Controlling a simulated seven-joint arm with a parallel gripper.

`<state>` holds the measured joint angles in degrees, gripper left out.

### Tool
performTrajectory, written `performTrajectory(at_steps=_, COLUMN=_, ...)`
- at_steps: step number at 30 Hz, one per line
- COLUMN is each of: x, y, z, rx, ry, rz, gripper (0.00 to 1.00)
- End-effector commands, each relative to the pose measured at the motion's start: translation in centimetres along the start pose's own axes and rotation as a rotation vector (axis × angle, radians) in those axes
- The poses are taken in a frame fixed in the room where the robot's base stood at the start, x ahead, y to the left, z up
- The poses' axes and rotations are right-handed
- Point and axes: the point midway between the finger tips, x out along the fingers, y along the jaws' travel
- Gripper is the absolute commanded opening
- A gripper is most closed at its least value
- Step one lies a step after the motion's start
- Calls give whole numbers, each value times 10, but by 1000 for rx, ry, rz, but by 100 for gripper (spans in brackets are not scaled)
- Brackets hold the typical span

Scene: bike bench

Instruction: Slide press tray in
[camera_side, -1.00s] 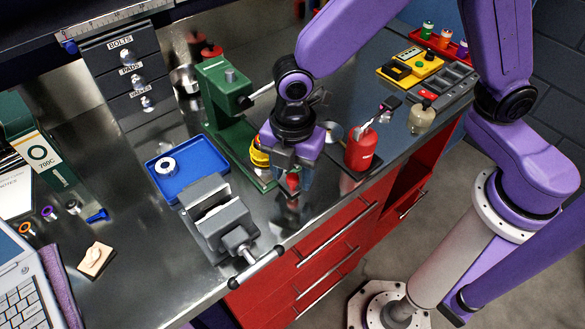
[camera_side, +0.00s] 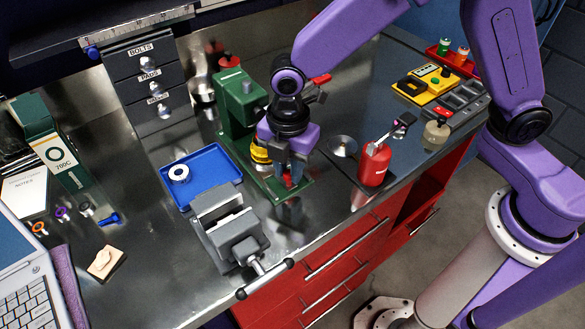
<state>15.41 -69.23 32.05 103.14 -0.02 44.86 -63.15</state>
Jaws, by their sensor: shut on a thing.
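The green press (camera_side: 240,98) stands upright at the back middle of the bench. Its green base (camera_side: 302,190) runs forward toward the bench's front edge. My gripper (camera_side: 288,178) points down over the front part of this base. It is shut on a small red piece (camera_side: 290,181), which looks like the press tray's handle. The tray itself is mostly hidden behind my gripper. A yellow round part (camera_side: 260,155) shows just left of my gripper, between it and the press column, and is partly hidden.
A grey vise (camera_side: 230,232) and a blue tray (camera_side: 205,165) holding a white ring (camera_side: 179,173) stand left of the press. A red can (camera_side: 374,165) and a small metal dish (camera_side: 343,146) stand to the right. Bare bench lies between vise and press base.

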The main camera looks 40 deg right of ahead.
Motion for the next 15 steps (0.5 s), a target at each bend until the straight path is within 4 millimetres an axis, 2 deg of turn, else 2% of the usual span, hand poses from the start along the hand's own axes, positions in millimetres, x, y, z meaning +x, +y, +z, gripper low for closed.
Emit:
performTrajectory(at_steps=2, x=-1, y=1, z=0, rx=-1, ry=2, rz=3, gripper=0)
performTrajectory(at_steps=3, x=-1, y=1, z=-1, rx=-1, ry=2, rz=3, gripper=28)
performTrajectory(at_steps=5, x=-1, y=0, z=0, rx=-1, ry=2, rz=3, gripper=48)
performTrajectory(at_steps=6, x=-1, y=0, z=0, rx=-1, ry=2, rz=3, gripper=51)
performTrajectory(at_steps=15, x=-2, y=0, z=0, rx=0, ry=1, rz=2, gripper=51)
